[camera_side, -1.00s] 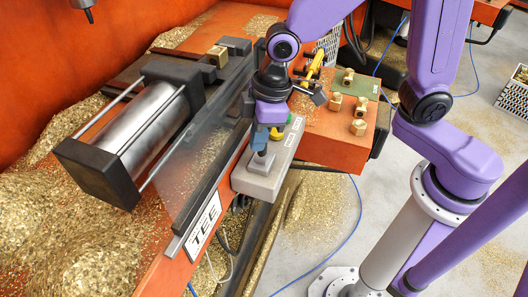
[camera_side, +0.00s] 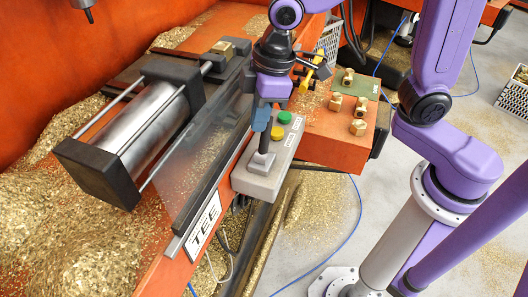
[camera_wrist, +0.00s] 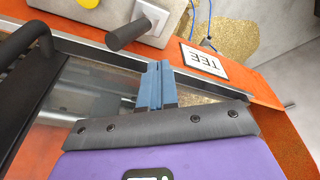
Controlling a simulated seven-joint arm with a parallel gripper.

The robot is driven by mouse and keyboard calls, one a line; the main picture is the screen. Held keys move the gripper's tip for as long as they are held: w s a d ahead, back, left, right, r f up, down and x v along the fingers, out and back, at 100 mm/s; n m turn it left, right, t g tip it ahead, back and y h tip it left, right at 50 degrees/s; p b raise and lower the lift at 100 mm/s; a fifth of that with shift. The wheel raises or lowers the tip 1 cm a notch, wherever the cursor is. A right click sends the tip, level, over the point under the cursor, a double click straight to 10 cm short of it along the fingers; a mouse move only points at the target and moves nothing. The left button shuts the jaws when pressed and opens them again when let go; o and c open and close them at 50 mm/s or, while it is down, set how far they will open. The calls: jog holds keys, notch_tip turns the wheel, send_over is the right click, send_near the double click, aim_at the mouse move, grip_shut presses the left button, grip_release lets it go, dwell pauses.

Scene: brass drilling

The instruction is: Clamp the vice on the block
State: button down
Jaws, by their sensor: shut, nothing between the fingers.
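The vice is a steel cylinder (camera_side: 150,125) with black end blocks, on the orange machine bed. A bright rod (camera_side: 207,67) shows beyond its far end block, pointing toward the small brass block (camera_side: 223,47). Contact between rod, jaw and block is too small to tell. The grey control box (camera_side: 258,182) carries a black lever (camera_side: 263,150), a yellow button (camera_side: 277,133) and a green button (camera_side: 284,117). My gripper (camera_side: 261,122) has blue fingers, shut and empty, above and beside the lever. The wrist view shows the shut fingers (camera_wrist: 153,66) near the lever (camera_wrist: 130,34), apart from it in the picture.
A clear guard panel (camera_side: 205,160) stands between the cylinder and the control box. Brass fittings (camera_side: 357,127) stand on the orange block at right. A yellow-handled tool (camera_side: 318,72) lies behind my gripper. Brass chips (camera_side: 60,230) cover much of the bed.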

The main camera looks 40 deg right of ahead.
jog(key=shift+s+a+r, duration=0.1)
jog(key=shift+a+r, duration=0.1)
jog(key=shift+r, duration=0.9)
jog(key=shift+s+a+r, duration=0.1)
jog(key=shift+a+r, duration=0.05)
jog(key=shift+r, duration=0.9)
jog(key=shift+d, duration=0.1)
jog(key=s+d+f, duration=0.2)
jog(key=s+d, duration=0.6)
jog(key=s+d+f+g+h, duration=0.1)
jog(key=s+d+f, duration=0.2)
jog(key=s+d, duration=0.5)
jog(key=shift+s+d+f+n+h, duration=0.3)
jog(key=shift+s+d, duration=0.1)
jog(key=shift+d, duration=0.25)
jog(key=shift+r, duration=0.1)
dwell(0.3)
